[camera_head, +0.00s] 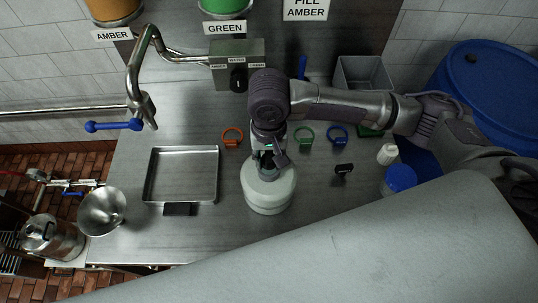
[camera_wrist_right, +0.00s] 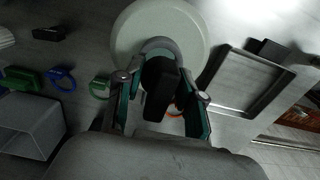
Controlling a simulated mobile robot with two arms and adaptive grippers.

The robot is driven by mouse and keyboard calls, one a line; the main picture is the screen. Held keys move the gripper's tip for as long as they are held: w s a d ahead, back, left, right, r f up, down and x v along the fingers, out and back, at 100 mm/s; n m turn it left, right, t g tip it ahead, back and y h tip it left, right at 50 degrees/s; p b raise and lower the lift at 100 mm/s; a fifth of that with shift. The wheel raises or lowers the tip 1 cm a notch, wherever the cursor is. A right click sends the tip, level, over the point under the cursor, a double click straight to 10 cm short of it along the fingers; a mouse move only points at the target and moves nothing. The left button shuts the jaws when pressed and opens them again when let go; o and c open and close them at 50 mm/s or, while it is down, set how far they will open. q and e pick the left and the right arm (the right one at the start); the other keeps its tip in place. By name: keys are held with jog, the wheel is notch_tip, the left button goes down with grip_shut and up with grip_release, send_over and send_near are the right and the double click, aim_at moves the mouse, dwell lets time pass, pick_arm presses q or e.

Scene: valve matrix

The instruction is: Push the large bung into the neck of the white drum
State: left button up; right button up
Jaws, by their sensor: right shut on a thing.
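The white drum (camera_head: 268,195) stands upright on the steel counter, and its pale round top (camera_wrist_right: 185,35) fills the upper middle of the right wrist view. My right gripper (camera_head: 266,163) points down over the drum's neck (camera_wrist_right: 160,45). Its two green-sided fingers are shut on a black bung (camera_wrist_right: 162,92), which lies in line with the neck in the wrist view. The gripper hides the neck in the head view, so I cannot tell whether the bung touches it or is inside. My left gripper is in neither view.
A steel tray (camera_head: 150,178) lies left of the drum. Orange (camera_head: 231,144), green (camera_head: 304,146) and blue (camera_head: 338,144) ring-handled items lie behind it. A small black object (camera_head: 343,169), a white bottle (camera_head: 387,154) and a blue-topped container (camera_head: 400,178) stand to the right. A tap hangs at left.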

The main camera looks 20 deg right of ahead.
jog(key=shift+f, duration=1)
jog(key=o, duration=1)
notch_tip(320, 180, up, 12)
jog(key=shift+r, duration=0.1)
